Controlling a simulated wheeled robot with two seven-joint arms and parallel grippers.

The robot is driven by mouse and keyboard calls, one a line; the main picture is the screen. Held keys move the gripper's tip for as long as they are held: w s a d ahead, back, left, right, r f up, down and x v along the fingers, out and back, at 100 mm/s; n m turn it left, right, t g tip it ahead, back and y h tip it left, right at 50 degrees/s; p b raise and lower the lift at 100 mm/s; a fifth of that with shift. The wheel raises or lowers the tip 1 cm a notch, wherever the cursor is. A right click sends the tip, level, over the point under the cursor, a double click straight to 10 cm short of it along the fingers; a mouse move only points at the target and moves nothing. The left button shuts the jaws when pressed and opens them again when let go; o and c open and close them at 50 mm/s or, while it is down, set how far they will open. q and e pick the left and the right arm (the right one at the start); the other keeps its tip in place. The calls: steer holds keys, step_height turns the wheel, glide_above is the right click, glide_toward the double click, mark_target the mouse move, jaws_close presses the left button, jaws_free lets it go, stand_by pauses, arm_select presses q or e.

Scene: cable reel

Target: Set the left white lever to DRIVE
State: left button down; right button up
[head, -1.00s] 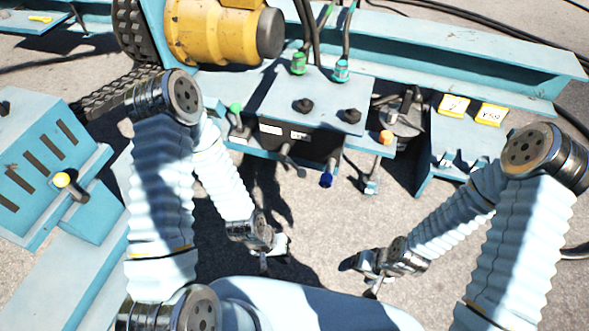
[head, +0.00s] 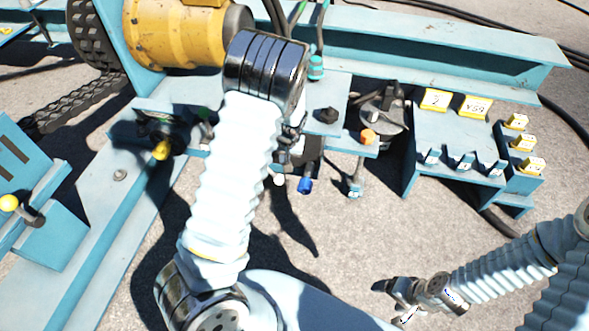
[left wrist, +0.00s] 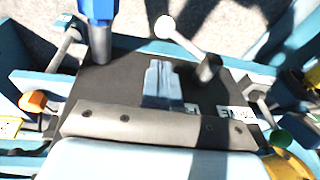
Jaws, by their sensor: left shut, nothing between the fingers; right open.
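The white-knobbed lever (left wrist: 180,37) tilts out from the dark control block (left wrist: 115,80) in the left wrist view. My right gripper (head: 393,302) is open and empty, low over the ground.
A blue-handled lever (head: 305,185) stands beside the white one. An orange knob (head: 367,137) and a green knob (left wrist: 281,138) flank the block. A yellow-knobbed lever (head: 161,150) is left. A blue stand with yellow tags (head: 435,99) is right. Bare ground lies in front.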

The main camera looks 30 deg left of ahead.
mark_target(281, 175)
arm_select(q)
steer(key=shift+f, duration=0.15)
steer(key=x, duration=0.9)
steer(key=shift+a+f+b, duration=0.1)
steer(key=shift+f+b, duration=0.25)
steer(key=shift+f, duration=0.05)
steer(key=shift+f, duration=0.1)
steer(key=shift+s+f+y+b, duration=0.1)
steer(key=shift+f+y+b, duration=0.1)
steer(key=shift+y+b, duration=0.15)
